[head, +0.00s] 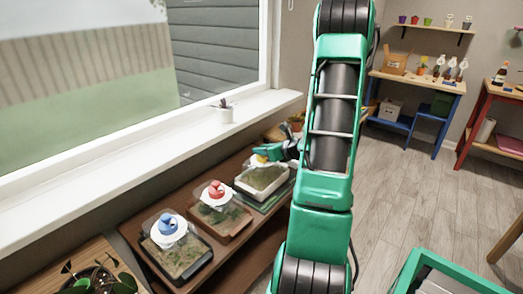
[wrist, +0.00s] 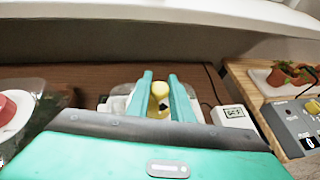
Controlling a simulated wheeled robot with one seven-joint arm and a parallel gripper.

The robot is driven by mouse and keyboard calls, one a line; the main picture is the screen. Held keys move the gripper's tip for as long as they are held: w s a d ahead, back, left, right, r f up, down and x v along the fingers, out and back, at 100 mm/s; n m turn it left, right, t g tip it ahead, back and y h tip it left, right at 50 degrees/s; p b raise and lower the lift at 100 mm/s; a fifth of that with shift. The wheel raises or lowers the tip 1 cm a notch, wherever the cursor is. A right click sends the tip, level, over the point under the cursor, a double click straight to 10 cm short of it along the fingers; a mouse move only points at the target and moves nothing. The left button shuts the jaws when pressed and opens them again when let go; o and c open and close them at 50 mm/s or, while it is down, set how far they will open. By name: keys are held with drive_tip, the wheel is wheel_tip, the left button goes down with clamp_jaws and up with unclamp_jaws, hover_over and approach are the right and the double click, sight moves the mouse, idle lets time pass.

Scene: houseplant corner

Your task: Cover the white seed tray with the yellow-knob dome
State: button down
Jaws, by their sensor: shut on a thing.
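The white seed tray (head: 243,184) stands on the wooden shelf by the window, with green growth inside. My gripper (head: 268,154) reaches over it from the right. Its fingers are closed around the yellow knob (head: 259,159), which also shows between the two teal fingers (wrist: 162,98) in the wrist view as a yellow knob (wrist: 158,90). Pale, clear parts of the dome show around the fingers. My gripper hides much of the dome, and I cannot tell whether its rim touches the tray.
A red-knob dome (head: 215,190) covers a brown tray, and a blue-knob dome (head: 168,226) covers a dark tray, both to the left. A white display box (wrist: 232,116) and a grey control box (wrist: 295,122) stand close on the right in the wrist view. The windowsill (head: 140,150) runs behind.

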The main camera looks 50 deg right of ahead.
drive_tip(key=c, duration=1.5)
unclamp_jaws()
drive_tip(key=shift+s, duration=0.1)
drive_tip(key=v, duration=1)
drive_tip(key=shift+s+r, duration=0.2)
